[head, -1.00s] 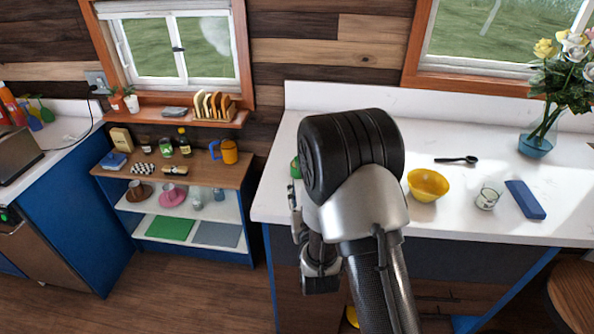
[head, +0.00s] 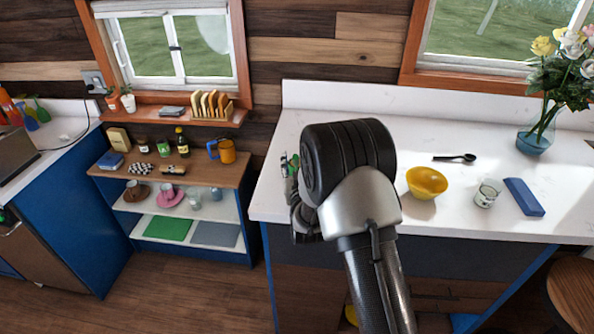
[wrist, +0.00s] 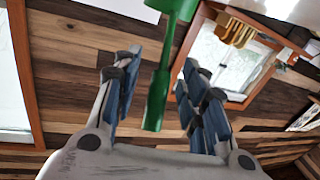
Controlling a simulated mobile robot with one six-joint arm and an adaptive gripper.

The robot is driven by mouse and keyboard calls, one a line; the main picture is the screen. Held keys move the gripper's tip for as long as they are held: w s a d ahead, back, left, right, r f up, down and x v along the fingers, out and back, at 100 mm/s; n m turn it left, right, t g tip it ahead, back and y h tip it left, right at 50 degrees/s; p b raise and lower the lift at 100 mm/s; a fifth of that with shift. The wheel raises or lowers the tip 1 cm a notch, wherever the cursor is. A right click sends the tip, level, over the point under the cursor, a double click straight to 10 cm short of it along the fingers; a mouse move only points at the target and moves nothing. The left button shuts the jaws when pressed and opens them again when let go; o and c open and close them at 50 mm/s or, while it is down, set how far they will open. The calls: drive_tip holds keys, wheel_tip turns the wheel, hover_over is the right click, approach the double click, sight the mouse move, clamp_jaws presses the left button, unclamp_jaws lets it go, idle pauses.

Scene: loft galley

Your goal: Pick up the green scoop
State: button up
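The green scoop (wrist: 160,88) shows in the wrist view, with its handle between the two fingers of my gripper (wrist: 163,62) and its head at the top edge, partly cut off. The fingers are spread, with a visible gap on each side of the handle. In the head view only a small green bit of the scoop (head: 294,160) shows at the left end of the white counter. My arm hides the rest of it and most of my gripper there.
The white counter (head: 470,218) holds a yellow bowl (head: 427,182), a black spoon (head: 455,158), a glass (head: 487,193), a blue block (head: 524,197) and a flower vase (head: 536,142). A low shelf (head: 215,175) with jars and mugs stands to the left.

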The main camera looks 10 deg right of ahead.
drive_tip(key=shift+c, duration=0.5)
clamp_jaws()
